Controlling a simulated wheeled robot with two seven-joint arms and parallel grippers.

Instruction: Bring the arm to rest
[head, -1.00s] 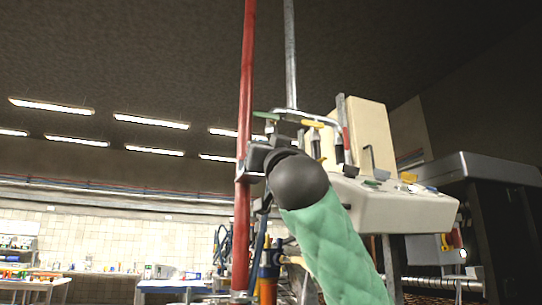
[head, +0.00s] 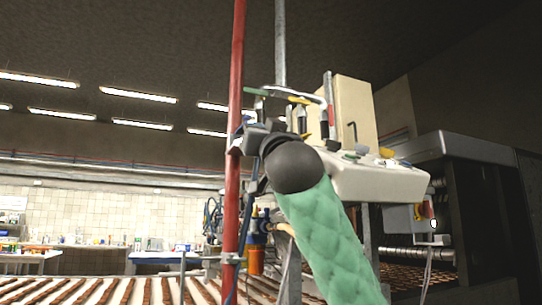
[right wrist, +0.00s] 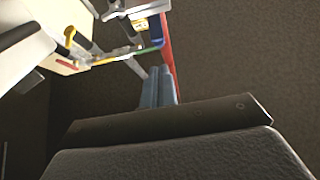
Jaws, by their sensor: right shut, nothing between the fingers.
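My right arm, in a green quilted sleeve with a dark round wrist, rises from the lower right in the head view. My right gripper (head: 243,140) is at its upper end, by the red pole (head: 233,190). I cannot tell from the picture whether it touches the pole. In the right wrist view my right gripper (right wrist: 160,76) shows two blue-grey fingers lying side by side, shut with nothing between them. They point up toward the machine's coloured bars. My left gripper is in no view.
A cream machine box (head: 385,182) with tools stands behind my right arm. A grey metal pole (head: 280,50) rises beside it. A conveyor with brown bars (head: 95,291) crosses the bottom. A dark machine (head: 470,148) stands at right. Tiled wall and benches lie far left.

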